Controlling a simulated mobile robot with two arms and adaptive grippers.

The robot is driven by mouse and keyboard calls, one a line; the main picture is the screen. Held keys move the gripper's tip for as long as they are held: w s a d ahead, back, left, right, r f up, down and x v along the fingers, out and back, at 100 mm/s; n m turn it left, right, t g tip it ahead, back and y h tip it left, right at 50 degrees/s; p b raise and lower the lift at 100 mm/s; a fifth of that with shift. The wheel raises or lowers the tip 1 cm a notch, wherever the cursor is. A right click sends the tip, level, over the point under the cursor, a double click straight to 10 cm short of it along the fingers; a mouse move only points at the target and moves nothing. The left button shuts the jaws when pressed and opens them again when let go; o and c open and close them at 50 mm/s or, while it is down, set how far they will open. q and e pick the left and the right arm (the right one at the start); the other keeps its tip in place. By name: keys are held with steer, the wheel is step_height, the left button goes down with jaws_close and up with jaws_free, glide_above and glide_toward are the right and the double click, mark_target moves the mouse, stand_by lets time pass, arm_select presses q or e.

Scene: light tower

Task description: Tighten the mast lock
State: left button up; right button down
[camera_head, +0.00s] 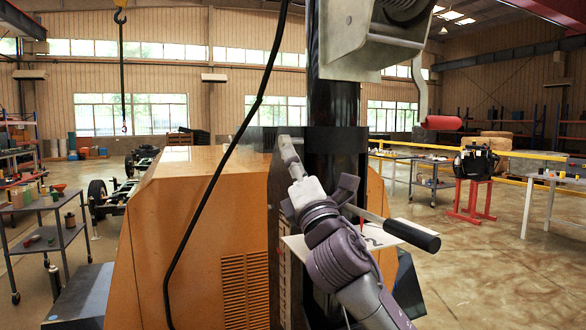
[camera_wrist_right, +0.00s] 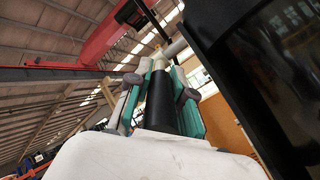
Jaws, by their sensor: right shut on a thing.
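In the head view this grip is hidden by my gripper. The dark mast (camera_wrist_right: 245,70) fills the right of the wrist view. My left gripper is not in view.
A winch housing (camera_head: 365,35) sits high on the mast, with a red handle (camera_head: 441,122) to its right. A black-ended bar (camera_head: 412,234) sticks out right of my forearm. A black cable (camera_head: 215,185) hangs before the orange cabinet (camera_head: 185,230). Carts and benches stand farther off.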

steer(key=c, duration=1)
jaws_free()
steer(key=v, duration=1.2)
